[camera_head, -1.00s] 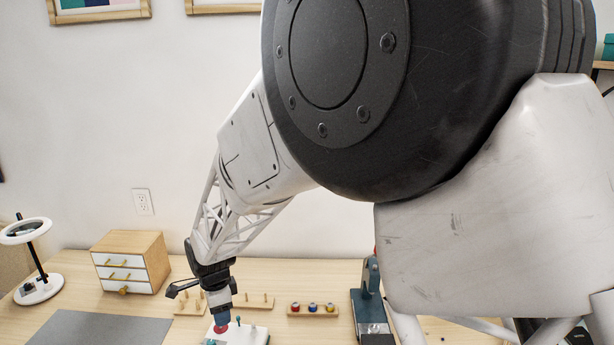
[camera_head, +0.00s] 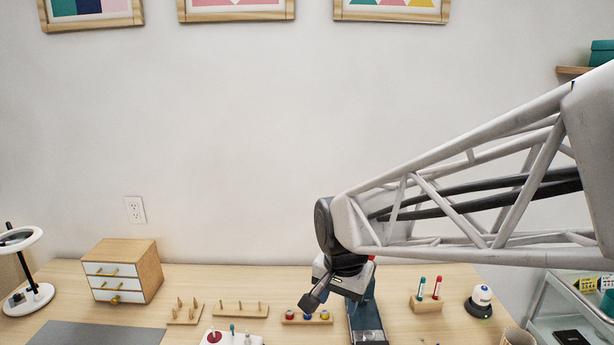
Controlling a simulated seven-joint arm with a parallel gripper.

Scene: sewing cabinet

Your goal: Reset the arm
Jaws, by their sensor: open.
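My arm (camera_head: 470,190) reaches in from the right edge, across the wall and above the table's right half. My gripper (camera_head: 313,302) hangs at its end, in front of the row of colored spools. It is open, and I see nothing held in it. The fingertips are small and partly overlap the spool rack, so I cannot tell their exact height above it.
A small drawer cabinet (camera_head: 125,271) and a ring lamp (camera_head: 28,285) stand at the left. Peg racks (camera_head: 240,309), a spool rack (camera_head: 308,321), a blue device (camera_head: 367,322) and a marker holder (camera_head: 427,303) stand on the wooden table (camera_head: 215,276). A grey mat (camera_head: 90,334) lies front left.

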